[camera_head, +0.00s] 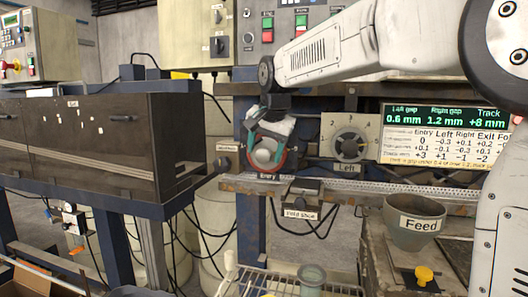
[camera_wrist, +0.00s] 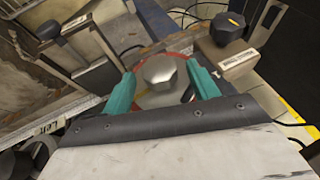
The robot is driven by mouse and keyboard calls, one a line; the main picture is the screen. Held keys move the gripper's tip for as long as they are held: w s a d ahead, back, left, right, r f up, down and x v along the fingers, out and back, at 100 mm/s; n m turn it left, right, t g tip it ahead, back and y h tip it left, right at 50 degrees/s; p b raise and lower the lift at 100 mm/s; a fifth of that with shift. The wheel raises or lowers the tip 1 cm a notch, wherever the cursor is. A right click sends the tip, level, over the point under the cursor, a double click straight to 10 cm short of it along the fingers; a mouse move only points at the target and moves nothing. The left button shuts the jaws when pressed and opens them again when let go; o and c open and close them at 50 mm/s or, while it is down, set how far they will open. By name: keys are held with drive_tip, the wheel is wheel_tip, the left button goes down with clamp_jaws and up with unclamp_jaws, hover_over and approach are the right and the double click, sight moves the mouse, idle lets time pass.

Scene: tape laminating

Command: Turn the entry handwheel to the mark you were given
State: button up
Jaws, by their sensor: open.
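The Entry handwheel (camera_head: 264,157) has a red rim and a grey hub, above a small label reading Entry. In the wrist view its grey faceted hub (camera_wrist: 160,73) sits at the centre, with parts of the red rim showing behind. My gripper (camera_head: 268,138) is at the wheel. Its teal fingers are apart on either side of the hub in the wrist view (camera_wrist: 160,70); I cannot tell whether they touch the wheel. The wheel's mark and pointer are hidden or too small to read. The display (camera_head: 441,117) shows left gap 0.6 mm, right gap 1.2 mm, track +8 mm.
The Left handwheel (camera_head: 349,145) is to the right on its pale dial plate. A black knob (camera_head: 222,164) is close on the left and also shows in the wrist view (camera_wrist: 229,28). A Fold Shoe block (camera_head: 302,193) and a grey Feed cup (camera_head: 414,221) are below.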

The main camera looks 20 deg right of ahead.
drive_tip(key=shift+w+f, duration=0.15)
drive_tip(key=shift+f, duration=0.2)
drive_tip(key=c, duration=1)
drive_tip(key=shift+a, duration=0.1)
drive_tip(key=h, duration=0.1)
drive_tip(key=g+h, duration=0.2)
drive_tip(key=shift+w+a+n, duration=0.25)
drive_tip(key=shift+n, duration=0.05)
drive_tip(key=shift+w+a+n+g+h, duration=0.15)
drive_tip(key=shift+n+g+h, duration=0.25)
drive_tip(key=shift+g+h, duration=0.85)
drive_tip(key=shift+h, duration=0.35)
